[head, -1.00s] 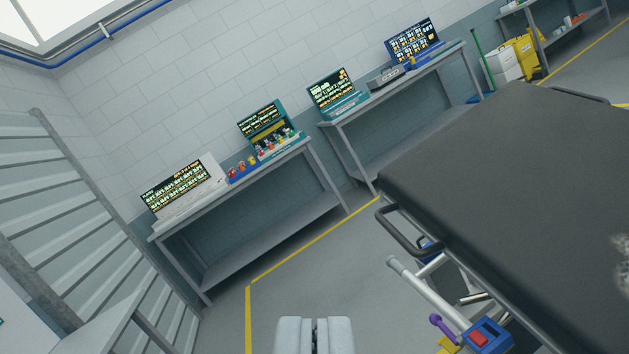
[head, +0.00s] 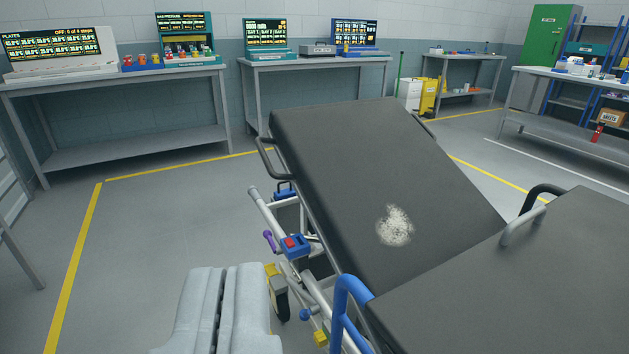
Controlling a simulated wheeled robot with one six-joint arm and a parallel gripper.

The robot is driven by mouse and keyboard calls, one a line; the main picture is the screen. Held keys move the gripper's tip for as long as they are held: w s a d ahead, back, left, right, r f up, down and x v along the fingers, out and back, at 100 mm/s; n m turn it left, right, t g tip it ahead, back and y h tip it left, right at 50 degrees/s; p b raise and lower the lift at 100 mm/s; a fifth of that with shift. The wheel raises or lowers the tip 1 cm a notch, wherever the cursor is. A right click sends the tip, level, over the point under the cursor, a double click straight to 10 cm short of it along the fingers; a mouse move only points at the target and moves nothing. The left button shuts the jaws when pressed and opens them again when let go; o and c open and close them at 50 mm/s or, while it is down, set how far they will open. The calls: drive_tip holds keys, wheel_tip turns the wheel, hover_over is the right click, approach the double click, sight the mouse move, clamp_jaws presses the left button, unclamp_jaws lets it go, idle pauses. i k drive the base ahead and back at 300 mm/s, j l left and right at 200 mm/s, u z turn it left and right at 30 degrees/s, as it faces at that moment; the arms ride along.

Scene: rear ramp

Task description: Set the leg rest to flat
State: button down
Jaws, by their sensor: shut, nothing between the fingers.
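A wheeled bed with black padding fills the right half of the head view. Its far padded section (head: 335,160), with a pale worn patch (head: 394,226), sits at an angle to the near padded section (head: 500,290). I cannot tell for certain which one is the leg rest. On the bed's left side are a blue box with a red part (head: 294,245), a purple-knobbed lever (head: 268,239), a blue round knob (head: 306,314) and a blue bent handle (head: 347,300). My gripper (head: 225,270) is shut and empty at the bottom, left of these and apparently not touching them.
Grey benches with display units (head: 60,55) line the back wall. Another bench (head: 575,85) and a green cabinet (head: 548,50) stand at the far right. Yellow lines (head: 75,260) mark the grey floor. The floor left of the bed is clear.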

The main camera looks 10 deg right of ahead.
sight(387, 206)
drive_tip(key=i, duration=0.95)
